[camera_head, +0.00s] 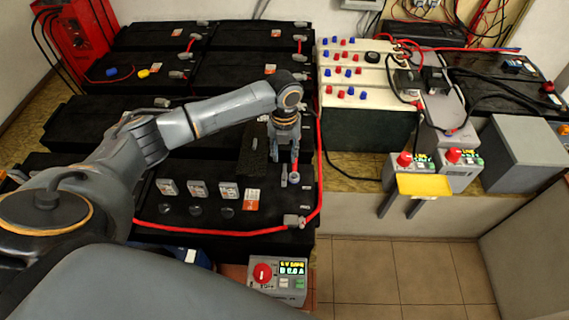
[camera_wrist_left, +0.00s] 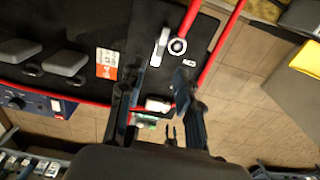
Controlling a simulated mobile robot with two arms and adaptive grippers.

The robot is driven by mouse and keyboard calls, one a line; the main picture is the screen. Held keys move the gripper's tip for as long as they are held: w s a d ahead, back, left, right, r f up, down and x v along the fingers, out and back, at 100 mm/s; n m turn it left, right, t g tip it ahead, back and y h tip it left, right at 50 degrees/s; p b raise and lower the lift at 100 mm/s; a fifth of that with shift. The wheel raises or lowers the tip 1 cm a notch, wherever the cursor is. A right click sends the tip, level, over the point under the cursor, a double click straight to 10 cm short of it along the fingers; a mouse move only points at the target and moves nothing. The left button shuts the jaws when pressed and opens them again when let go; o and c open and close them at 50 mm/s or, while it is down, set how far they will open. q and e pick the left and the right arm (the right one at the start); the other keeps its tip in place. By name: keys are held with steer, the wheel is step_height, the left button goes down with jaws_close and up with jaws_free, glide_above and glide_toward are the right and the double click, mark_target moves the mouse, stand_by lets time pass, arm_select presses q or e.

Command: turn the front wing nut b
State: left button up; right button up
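My left gripper (camera_head: 285,158) hangs over the right end of the front black battery in the head view. In the left wrist view its two fingers (camera_wrist_left: 161,80) are apart, with nothing between their tips. Past the tips, a grey lever-like piece (camera_wrist_left: 160,46) lies beside a round metal post (camera_wrist_left: 177,46), likely the wing nut and its terminal. Neither is visibly touched. A pale terminal clamp (camera_wrist_left: 158,104) on the red cable shows between the fingers, farther below. That clamp is also at the battery's front right corner (camera_head: 294,221) in the head view. My right gripper is not visible.
Several grey caps (camera_head: 197,188) and an orange label (camera_head: 251,200) are on the front battery. A red cable (camera_head: 200,230) runs along its front edge. A meter with a red knob (camera_head: 277,277) stands in front. A yellow-topped stand (camera_head: 425,186) is at right. Tiled floor (camera_head: 400,280) is clear.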

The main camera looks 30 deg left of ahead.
arm_select(q)
step_height(320, 180, up, 4)
stand_by(0.7)
